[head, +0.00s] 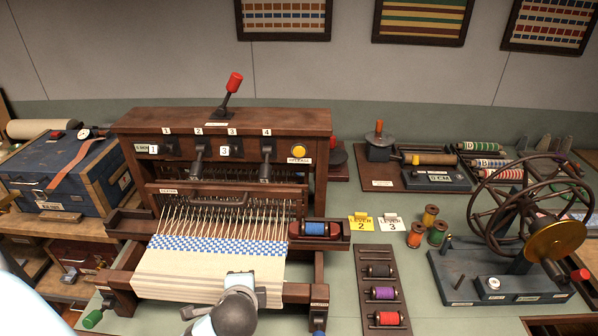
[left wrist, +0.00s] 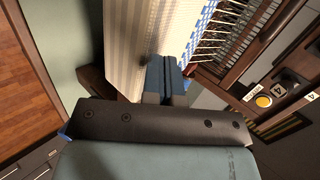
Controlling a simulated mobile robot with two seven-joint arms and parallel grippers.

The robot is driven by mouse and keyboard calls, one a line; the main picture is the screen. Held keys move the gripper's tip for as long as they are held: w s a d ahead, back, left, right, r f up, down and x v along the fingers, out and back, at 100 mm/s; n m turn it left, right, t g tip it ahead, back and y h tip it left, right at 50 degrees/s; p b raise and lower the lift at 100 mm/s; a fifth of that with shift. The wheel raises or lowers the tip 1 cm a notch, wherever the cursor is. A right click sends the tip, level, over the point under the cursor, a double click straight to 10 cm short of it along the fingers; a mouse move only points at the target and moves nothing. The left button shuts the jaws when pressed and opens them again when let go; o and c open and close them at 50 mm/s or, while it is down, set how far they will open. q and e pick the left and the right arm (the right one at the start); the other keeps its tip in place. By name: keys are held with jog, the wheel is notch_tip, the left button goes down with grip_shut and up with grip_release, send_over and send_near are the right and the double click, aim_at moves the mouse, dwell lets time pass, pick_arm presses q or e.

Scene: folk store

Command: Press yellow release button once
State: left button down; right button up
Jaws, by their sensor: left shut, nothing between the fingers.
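The yellow release button (head: 299,151) is a round button on the upper right front of the wooden loom (head: 220,121), with a small label below it. It also shows in the left wrist view (left wrist: 264,101), at the right. My left gripper (left wrist: 167,68) is shut and empty, over the woven cloth and well apart from the button. In the head view only part of my left arm shows at the bottom, in front of the cloth (head: 190,271). My right gripper is not in view.
Several numbered levers (head: 266,158) stand left of the button, and a red-tipped lever (head: 231,88) rises above the loom. A shuttle with blue thread (head: 314,229) sits at the loom's right. A spool rack (head: 365,260) and a spinning wheel (head: 525,225) stand farther right.

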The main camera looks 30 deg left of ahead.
pick_arm(q)
jog(key=w+a+r+m+t+y, duration=0.4)
jog(key=w+r+m+t+y, duration=0.25)
jog(key=w+r+m, duration=0.5)
jog(key=w+d+r+m+t+h, duration=0.2)
jog(key=m+t, duration=0.4)
jog(key=m, duration=0.8)
jog(key=w+d+r+m+t+h, duration=0.3)
jog(key=m+t+h, duration=0.3)
jog(key=m, duration=0.8)
jog(key=shift+w+d+h, duration=0.15)
jog(key=shift+w+h, duration=0.5)
jog(key=shift+w, duration=0.15)
jog(key=shift+w, duration=0.1)
